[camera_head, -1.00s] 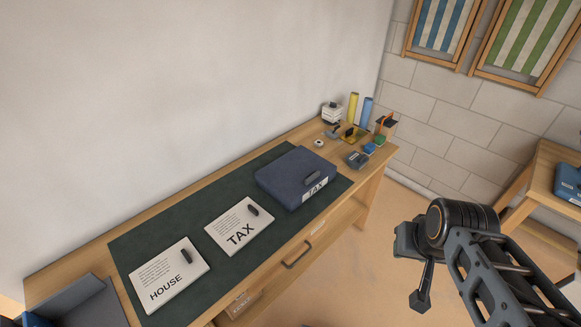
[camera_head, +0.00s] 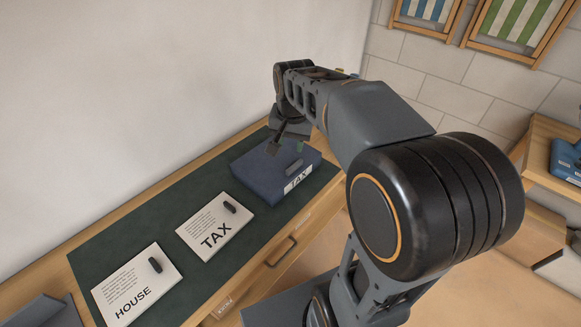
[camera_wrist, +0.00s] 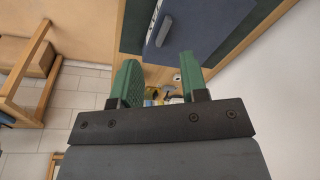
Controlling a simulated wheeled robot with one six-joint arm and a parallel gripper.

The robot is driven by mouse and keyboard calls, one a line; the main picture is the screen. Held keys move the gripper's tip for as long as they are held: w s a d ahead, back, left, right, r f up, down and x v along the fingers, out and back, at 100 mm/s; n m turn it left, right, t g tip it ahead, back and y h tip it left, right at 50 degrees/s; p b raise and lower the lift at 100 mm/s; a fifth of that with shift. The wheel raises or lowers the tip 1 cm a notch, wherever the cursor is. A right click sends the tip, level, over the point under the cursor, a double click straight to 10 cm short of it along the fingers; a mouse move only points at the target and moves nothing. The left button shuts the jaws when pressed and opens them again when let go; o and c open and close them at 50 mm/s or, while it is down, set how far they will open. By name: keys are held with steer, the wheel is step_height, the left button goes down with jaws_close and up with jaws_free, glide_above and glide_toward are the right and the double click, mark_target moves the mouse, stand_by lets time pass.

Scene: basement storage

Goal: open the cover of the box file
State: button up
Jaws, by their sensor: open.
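The box file (camera_head: 262,178) is dark blue, with a white TAX label (camera_head: 298,181) on its front side. It lies on the dark green desk mat (camera_head: 132,222), and its cover is shut. A dark grey handle (camera_head: 294,167) sits on the cover near the label. My gripper (camera_head: 286,148) is over the far part of the box file in the head view, partly hidden by my arm. In the wrist view my gripper (camera_wrist: 160,92) shows two green fingers apart with nothing between them. The box file (camera_wrist: 180,38) appears beyond the fingertips there. I cannot tell whether they touch.
A TAX paper stack (camera_head: 215,227) and a HOUSE paper stack (camera_head: 135,288), each with a dark piece on top, lie on the mat. A grey open holder (camera_head: 45,312) is at the lower left. Small desk items (camera_wrist: 165,95) show between the fingers.

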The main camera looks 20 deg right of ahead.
mark_target(295, 164)
steer(key=w+d+f+m+g+b, duration=0.25)
steer(key=w+d+f+m, duration=0.35)
steer(key=w, duration=0.4)
steer(key=shift+t, duration=0.35)
step_height(295, 164, down, 14)
steer(key=shift+s+r+b, duration=0.1)
steer(key=shift+r+b, duration=0.15)
steer(key=shift+b, duration=0.3)
steer(key=shift+c, duration=0.4)
jaws_close()
steer(key=shift+r, duration=0.1)
